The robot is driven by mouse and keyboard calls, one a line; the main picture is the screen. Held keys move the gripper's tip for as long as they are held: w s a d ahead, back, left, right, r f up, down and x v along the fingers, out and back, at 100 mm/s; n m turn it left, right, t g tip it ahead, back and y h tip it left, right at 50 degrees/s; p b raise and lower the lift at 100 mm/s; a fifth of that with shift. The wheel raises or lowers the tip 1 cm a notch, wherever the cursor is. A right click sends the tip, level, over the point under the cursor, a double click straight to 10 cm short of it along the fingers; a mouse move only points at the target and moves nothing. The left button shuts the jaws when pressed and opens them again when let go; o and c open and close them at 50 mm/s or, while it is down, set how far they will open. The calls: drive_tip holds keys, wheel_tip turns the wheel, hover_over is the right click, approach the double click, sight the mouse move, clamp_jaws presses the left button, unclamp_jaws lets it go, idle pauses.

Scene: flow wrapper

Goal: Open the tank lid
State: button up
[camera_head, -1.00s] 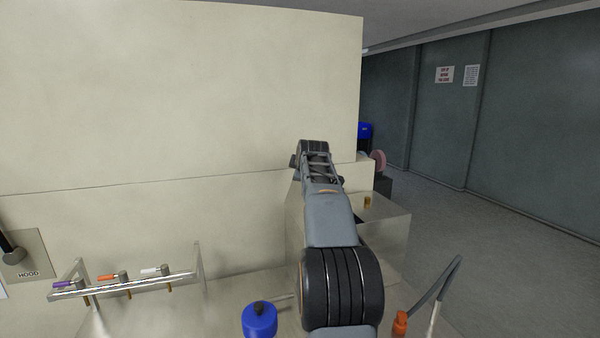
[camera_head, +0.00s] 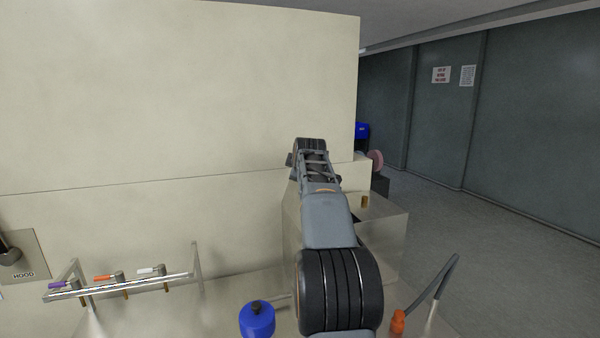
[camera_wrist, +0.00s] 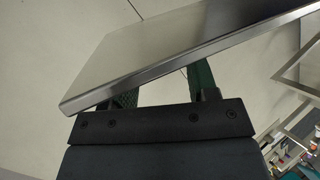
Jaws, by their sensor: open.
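A flat grey metal plate (camera_wrist: 185,40), which looks like the tank lid, lies slantwise across the wrist view with its near edge toward my gripper. My gripper (camera_wrist: 163,88) has its two fingers spread apart. The plate covers much of the fingers and hides their tips, so I cannot tell whether they touch it. In the head view a pale box-like tank (camera_head: 388,240) stands to the right of my arm, with a small brass fitting (camera_head: 365,201) on it. My own arm hides my gripper and the lid there.
A large cream cabinet wall (camera_head: 180,90) fills the left and middle. A rail with coloured-handled valves (camera_head: 120,285) stands at lower left. A blue container (camera_head: 257,319) and an orange-capped part (camera_head: 398,322) are near my arm. Open floor (camera_head: 480,240) lies at right.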

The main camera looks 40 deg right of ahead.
drive_tip(key=b+v, duration=0.2)
drive_tip(key=v, duration=1)
drive_tip(key=shift+s, duration=0.35)
drive_tip(key=shift+a+r, duration=0.1)
drive_tip(key=shift+a, duration=0.05)
drive_tip(key=s+a+f+m+g+y, duration=0.15)
drive_tip(key=a+f+m, duration=0.25)
drive_tip(key=f, duration=0.4)
drive_tip(key=s+a+f+m+g+y, duration=0.1)
drive_tip(key=a+f+m+g+y, duration=0.15)
drive_tip(key=f+m, duration=0.45)
drive_tip(key=s+a+f+n+y+p, duration=0.1)
drive_tip(key=s+a+f, duration=0.3)
drive_tip(key=a, duration=0.3)
drive_tip(key=s+a+f+n+g+p, duration=0.1)
drive_tip(key=s+a+f, duration=0.4)
drive_tip(key=a+f, duration=0.2)
drive_tip(key=s+a+f+n+g+y+p, duration=0.1)
drive_tip(key=s+a+f, duration=0.3)
drive_tip(key=a, duration=0.5)
drive_tip(key=shift+s+a+f+n+y, duration=0.2)
drive_tip(key=shift+s+f+n+y, duration=0.15)
drive_tip(key=shift+f, duration=0.35)
